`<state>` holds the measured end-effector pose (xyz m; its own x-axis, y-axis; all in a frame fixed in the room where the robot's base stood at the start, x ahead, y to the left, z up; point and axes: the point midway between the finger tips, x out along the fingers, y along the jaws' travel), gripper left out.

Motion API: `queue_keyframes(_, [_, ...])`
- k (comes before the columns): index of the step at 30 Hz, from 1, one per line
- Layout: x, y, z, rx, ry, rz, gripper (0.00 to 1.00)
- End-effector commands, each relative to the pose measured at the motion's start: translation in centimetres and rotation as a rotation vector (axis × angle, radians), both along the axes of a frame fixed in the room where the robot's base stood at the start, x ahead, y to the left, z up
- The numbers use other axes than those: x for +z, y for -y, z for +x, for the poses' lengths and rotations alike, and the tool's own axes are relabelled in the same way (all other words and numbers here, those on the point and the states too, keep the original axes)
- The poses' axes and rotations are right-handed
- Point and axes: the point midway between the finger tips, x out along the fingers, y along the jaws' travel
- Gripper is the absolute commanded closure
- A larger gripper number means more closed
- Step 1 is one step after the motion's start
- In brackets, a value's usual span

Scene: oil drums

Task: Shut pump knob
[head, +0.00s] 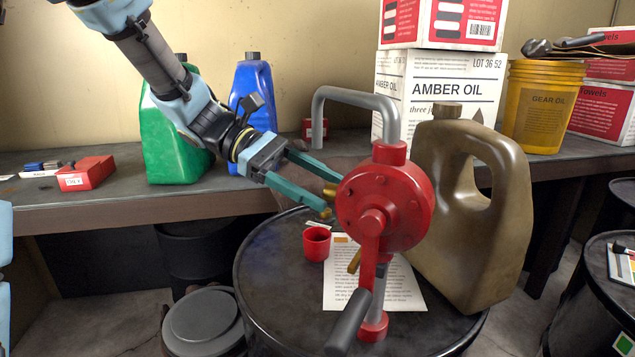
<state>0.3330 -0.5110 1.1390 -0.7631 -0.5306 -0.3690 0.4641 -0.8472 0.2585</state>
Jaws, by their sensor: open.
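A red hand pump (385,205) stands on top of a black oil drum (275,290), with a grey curved pipe above and a crank with a dark handle at its front. A small brass knob (329,191) sticks out at the left side of the pump body. My gripper (335,195) reaches in from the upper left, its two teal fingers apart beside the brass knob. The near fingertip lies just below and left of the knob; the far finger runs behind the pump body, its tip hidden. I cannot tell whether either finger touches the knob.
A red cup (316,243) and a printed sheet (400,290) lie on the drum. A tan jug (465,215) stands close to the pump's right. Behind is a workbench (150,205) with green (170,140) and blue jugs (252,95), boxes (440,80) and a yellow bucket (541,105).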

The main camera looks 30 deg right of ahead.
Motion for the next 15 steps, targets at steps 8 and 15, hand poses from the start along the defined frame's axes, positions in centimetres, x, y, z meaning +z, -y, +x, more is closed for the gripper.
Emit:
queue_keyframes(8, [-0.03,0.01,0.0,0.0,0.001,0.0,0.39])
queue_keyframes(15, [-0.03,0.0,0.01,0.0,0.001,0.0,0.66])
